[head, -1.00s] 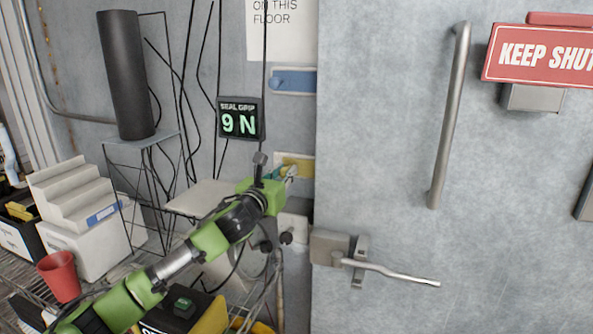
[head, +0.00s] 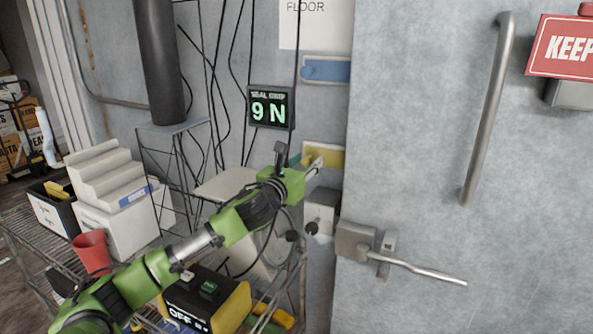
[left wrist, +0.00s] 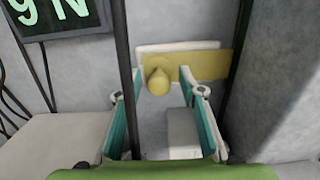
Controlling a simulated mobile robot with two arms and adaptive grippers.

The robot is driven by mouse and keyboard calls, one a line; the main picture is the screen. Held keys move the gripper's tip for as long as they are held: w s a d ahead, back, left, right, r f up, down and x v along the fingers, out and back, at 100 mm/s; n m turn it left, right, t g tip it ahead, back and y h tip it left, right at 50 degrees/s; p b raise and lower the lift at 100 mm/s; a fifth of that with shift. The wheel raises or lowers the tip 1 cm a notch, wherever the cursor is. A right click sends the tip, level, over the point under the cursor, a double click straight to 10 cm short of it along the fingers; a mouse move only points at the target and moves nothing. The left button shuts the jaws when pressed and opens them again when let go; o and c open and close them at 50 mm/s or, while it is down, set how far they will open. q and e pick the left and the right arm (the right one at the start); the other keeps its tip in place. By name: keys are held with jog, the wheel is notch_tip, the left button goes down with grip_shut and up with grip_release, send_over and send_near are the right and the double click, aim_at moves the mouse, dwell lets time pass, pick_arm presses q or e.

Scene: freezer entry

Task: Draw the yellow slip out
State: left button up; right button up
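The yellow slip (head: 335,155) sits on the grey wall left of the door, over a white holder. In the left wrist view the slip (left wrist: 208,66) lies flat, with a rounded yellow knob (left wrist: 158,82) sticking out towards me. My left gripper (left wrist: 150,86) is open, its teal-lined fingers on either side of the knob. I see a gap on both sides, with no contact. In the head view my left gripper (head: 308,168) is just below and left of the slip and covers part of it. My right gripper is in neither view.
A "9 N" display (head: 270,108) hangs left of the slip. A dark cable (left wrist: 125,60) runs down close to the left finger. A blue slip (head: 328,70) is above. The door latch (head: 357,240) and a wire shelf with boxes and a red cup (head: 91,251) are lower.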

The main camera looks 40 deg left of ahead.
pick_arm(q)
jog(key=v, duration=1.1)
jog(key=shift+s, duration=0.2)
jog(key=shift+a, duration=0.1)
dwell(0.3)
